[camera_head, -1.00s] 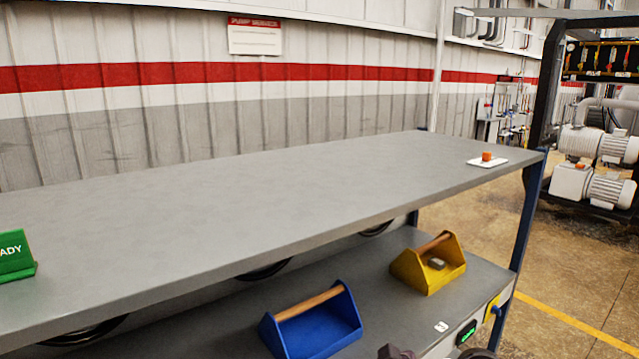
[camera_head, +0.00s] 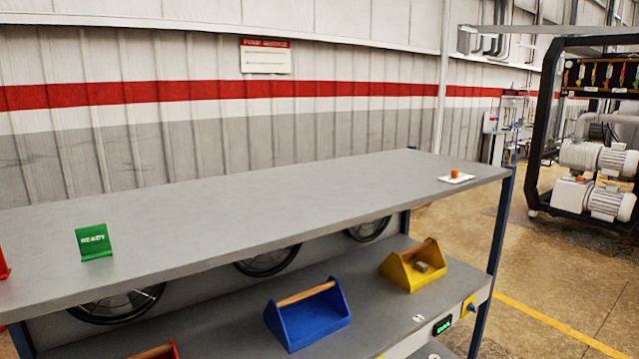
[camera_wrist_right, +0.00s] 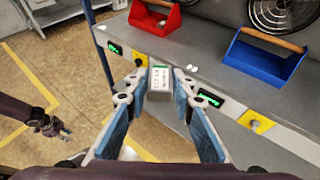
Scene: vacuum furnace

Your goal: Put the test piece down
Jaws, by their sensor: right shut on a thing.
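The piece is held between the fingertips, in front of the cart's front edge as seen from there. A dark gripper, which looks like my left one (camera_wrist_right: 50,122), shows at the left of the right wrist view over the floor; its fingers are too small to read. Neither gripper is in the head view.

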